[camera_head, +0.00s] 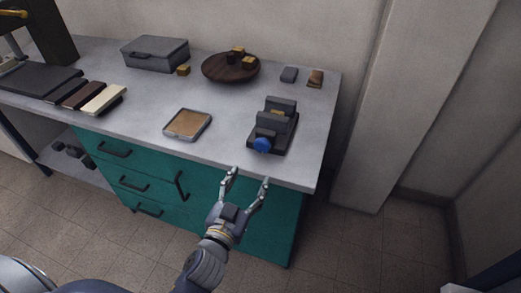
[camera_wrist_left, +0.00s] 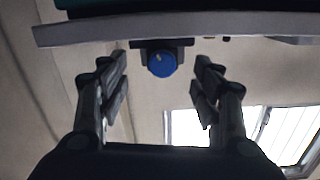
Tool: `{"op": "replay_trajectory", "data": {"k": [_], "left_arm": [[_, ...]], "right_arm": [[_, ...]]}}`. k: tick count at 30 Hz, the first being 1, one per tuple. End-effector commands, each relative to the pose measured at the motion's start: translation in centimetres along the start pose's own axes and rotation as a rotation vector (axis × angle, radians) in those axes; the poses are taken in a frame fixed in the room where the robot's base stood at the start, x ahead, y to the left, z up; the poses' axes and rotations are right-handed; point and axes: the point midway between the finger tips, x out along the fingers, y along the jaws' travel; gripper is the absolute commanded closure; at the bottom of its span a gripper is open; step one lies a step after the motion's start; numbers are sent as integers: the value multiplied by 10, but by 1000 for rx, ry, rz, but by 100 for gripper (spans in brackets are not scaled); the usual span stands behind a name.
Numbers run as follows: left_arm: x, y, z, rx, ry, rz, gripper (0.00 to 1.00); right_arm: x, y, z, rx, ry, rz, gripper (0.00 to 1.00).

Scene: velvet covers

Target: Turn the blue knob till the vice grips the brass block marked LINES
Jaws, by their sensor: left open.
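The vice (camera_head: 283,127) is dark and stands near the front right of the bench top. Its blue knob (camera_head: 262,145) faces the front edge. A small brass block (camera_head: 279,114) sits between the vice jaws; its marking is too small to read, and I cannot tell whether the jaws touch it. My left gripper (camera_head: 248,176) is open and empty, in front of the bench edge and short of the knob. In the left wrist view the blue knob (camera_wrist_left: 161,62) shows ahead between the open fingers (camera_wrist_left: 161,78), apart from them. My right gripper is not in view.
The bench top (camera_head: 220,135) has a shallow tray (camera_head: 188,124) left of the vice. Teal drawers with handles (camera_head: 180,186) are below the edge.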

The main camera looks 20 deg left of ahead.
Motion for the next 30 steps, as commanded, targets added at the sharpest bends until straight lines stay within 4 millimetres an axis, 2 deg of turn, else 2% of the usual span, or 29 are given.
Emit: {"op": "replay_trajectory", "data": {"k": [1, 3, 8, 21, 30], "left_arm": [[-1, -2, -11, -1, 22, -6, 40], [-2, -4, -20, -1, 40, -10, 40], [7, -5, -25, -1, 49, -11, 40], [74, -6, -28, 1, 49, -10, 40], [102, -6, -28, -1, 46, -11, 40]], "right_arm": [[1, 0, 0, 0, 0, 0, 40], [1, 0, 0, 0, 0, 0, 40], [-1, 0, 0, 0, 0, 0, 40], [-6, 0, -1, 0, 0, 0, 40], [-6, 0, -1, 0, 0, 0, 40]]}}
